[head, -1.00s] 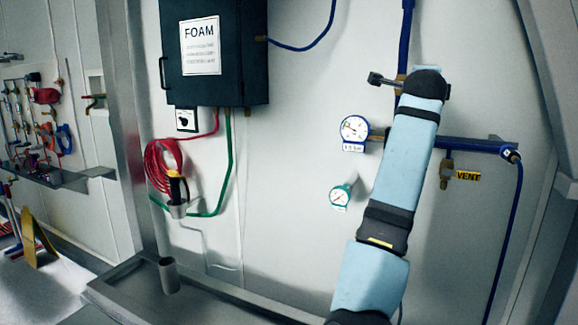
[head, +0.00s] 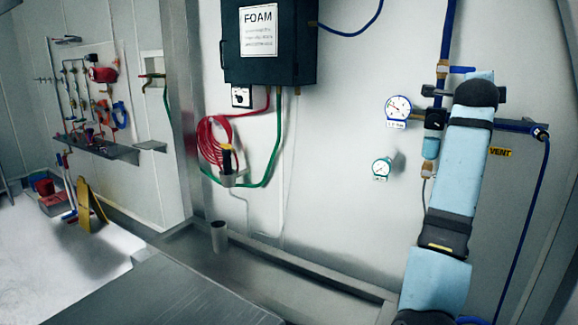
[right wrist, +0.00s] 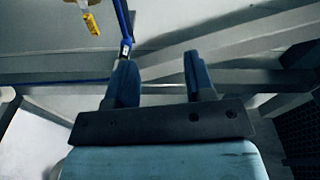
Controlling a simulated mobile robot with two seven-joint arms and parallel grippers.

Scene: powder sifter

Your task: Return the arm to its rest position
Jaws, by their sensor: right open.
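My right arm (head: 459,170), light blue with black bands, stands raised at the right of the head view, in front of the blue pipework on the wall. Its fingers cannot be made out clearly in the head view. In the right wrist view my right gripper (right wrist: 160,55) is open, with two dark blue fingers apart and nothing between them. The yellow VENT tag (right wrist: 91,24) hangs beyond the fingers at upper left. It also shows right of the arm in the head view (head: 500,153). My left gripper is not in view.
A blue-rimmed gauge (head: 398,107) and a green-rimmed gauge (head: 381,168) are left of the arm. A dark FOAM cabinet (head: 297,40) hangs over a red hose coil (head: 211,142). A metal surface (head: 185,295) lies in front. A yellow floor sign (head: 90,204) stands at far left.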

